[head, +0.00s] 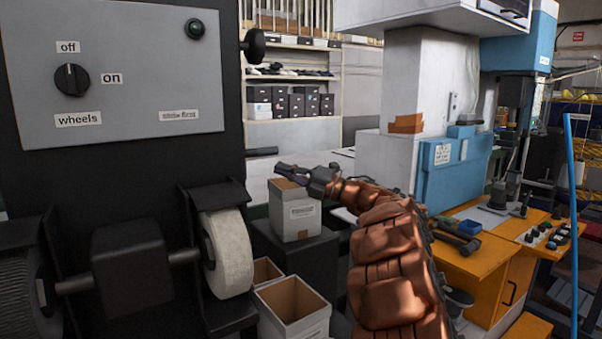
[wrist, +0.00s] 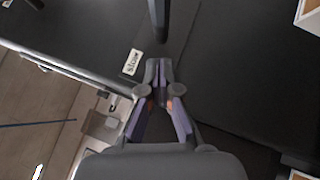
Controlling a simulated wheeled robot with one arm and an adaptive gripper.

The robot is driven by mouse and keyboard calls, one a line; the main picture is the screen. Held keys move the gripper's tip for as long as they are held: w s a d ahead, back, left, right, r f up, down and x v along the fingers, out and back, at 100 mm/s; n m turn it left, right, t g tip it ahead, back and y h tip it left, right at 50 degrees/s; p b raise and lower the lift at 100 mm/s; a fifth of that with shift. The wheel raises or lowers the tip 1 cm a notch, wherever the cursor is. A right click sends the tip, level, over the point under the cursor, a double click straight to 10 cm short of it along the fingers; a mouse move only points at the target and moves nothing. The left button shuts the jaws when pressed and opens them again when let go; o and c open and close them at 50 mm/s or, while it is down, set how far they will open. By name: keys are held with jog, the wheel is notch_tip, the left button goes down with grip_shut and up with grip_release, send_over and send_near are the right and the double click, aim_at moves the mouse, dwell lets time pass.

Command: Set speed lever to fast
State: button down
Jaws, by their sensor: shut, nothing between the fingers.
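A dark bar (head: 262,151), which looks like the speed lever, sticks out from the right side of the black machine. In the wrist view the bar (wrist: 159,18) comes down from the top edge, just ahead of the fingertips. A white "slow" label (wrist: 132,62) is on the dark machine side, left of the bar's end. My gripper (head: 279,167) is shut and empty, slightly below and right of the bar. Its closed fingertips (wrist: 158,64) point at the bar's end; I cannot tell if they touch. No "fast" label is visible.
The machine's grey panel (head: 130,130) has a wheels switch (head: 72,80) turned to off. A black round knob (head: 253,46) juts out above the bar. A white grinding wheel (head: 230,255) and open boxes (head: 293,300) are below. A blue machine (head: 450,180) stands right.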

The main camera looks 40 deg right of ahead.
aim_at(261, 154)
jog(key=shift+w+r+p, duration=0.25)
jog(key=shift+w+r, duration=0.05)
jog(key=shift+w, duration=0.5)
jog(key=shift+w+r+p, duration=0.3)
jog(key=shift+w+r, duration=0.05)
jog(key=shift+w, duration=0.45)
jog(key=shift+w+r+p, duration=0.25)
jog(key=shift+w+r, duration=0.05)
jog(key=shift+w, duration=0.5)
